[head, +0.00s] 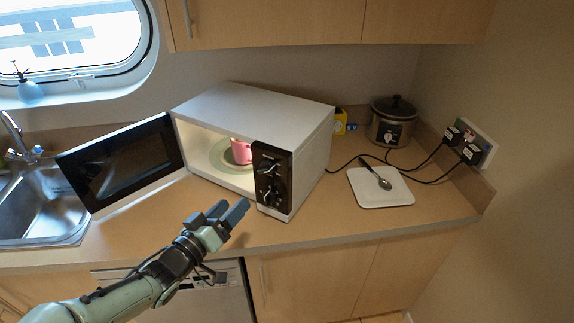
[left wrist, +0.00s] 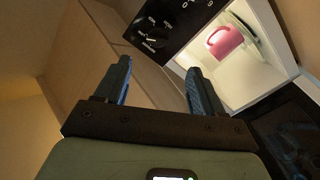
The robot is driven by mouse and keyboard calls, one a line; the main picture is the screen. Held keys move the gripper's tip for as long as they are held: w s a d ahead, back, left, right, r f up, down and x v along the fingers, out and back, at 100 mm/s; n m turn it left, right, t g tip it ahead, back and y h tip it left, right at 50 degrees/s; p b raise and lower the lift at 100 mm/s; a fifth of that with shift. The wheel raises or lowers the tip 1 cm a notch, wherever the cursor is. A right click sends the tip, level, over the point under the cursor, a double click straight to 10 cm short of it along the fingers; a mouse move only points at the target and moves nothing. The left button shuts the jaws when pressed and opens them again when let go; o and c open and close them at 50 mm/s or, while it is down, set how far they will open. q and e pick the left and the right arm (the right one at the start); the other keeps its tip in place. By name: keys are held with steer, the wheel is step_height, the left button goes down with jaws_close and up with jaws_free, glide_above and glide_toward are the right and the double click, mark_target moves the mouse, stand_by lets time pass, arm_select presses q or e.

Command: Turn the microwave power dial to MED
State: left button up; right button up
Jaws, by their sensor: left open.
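The white microwave (head: 250,105) stands on the counter with its dark door (head: 125,165) swung open to the left. Its black control panel (head: 271,178) is on the right of the front and carries two dials, an upper dial (head: 267,168) and a lower dial (head: 270,194). The panel (left wrist: 168,28) also shows in the left wrist view, with a dial (left wrist: 152,40) ringed by small marks. I cannot read which mark either dial points to. My left gripper (head: 238,212) is open and empty, in front of and below the panel, apart from it. My right gripper is out of view.
A pink mug (head: 241,151) sits on the plate inside the lit microwave. A slow cooker (head: 392,122), a white board (head: 380,190) with a spoon and a wall socket with cords are at the right. A sink (head: 40,205) is at the left.

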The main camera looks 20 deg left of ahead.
mark_target(263, 173)
arm_select(q)
steer(key=w+p, duration=0.1)
steer(key=w, duration=0.3)
steer(key=w+d+p, duration=0.1)
steer(key=w, duration=0.7)
steer(key=shift+w+d+r+p, duration=0.25)
steer(key=shift+w+p, duration=0.15)
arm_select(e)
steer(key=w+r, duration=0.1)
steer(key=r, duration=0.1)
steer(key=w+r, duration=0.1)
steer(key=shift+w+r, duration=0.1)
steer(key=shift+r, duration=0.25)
arm_select(q)
steer(key=c, duration=1.1)
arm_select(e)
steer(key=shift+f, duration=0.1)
